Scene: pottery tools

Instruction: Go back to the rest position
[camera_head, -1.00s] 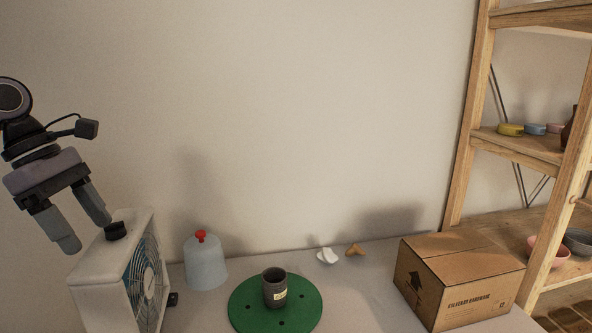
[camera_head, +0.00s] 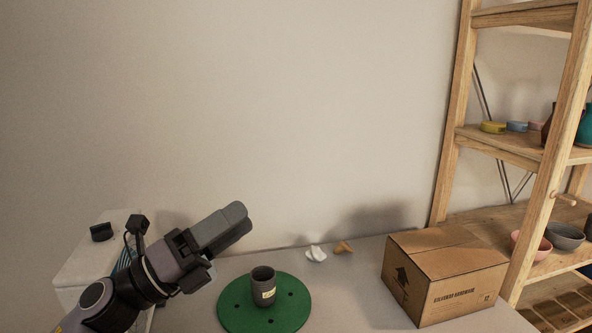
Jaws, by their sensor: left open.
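My left gripper (camera_head: 226,229) is low at the left of the head view, with its fingers pointing up and to the right. It is open and holds nothing that I can see. It is in front of the white fan box (camera_head: 80,264) and to the left of and above the dark cup (camera_head: 264,292) in the picture. The cup stands upright on the round green board (camera_head: 233,305) and carries a pale label. The blue-grey dome with a red knob is hidden behind my left arm. My right gripper is not in view.
A cardboard box (camera_head: 446,276) stands on the grey table (camera_head: 352,293) at the right. A white crumpled piece (camera_head: 316,253) and a tan piece (camera_head: 343,247) lie by the wall. A wooden shelf (camera_head: 497,147) with bowls stands at the right. The wall above the table is clear.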

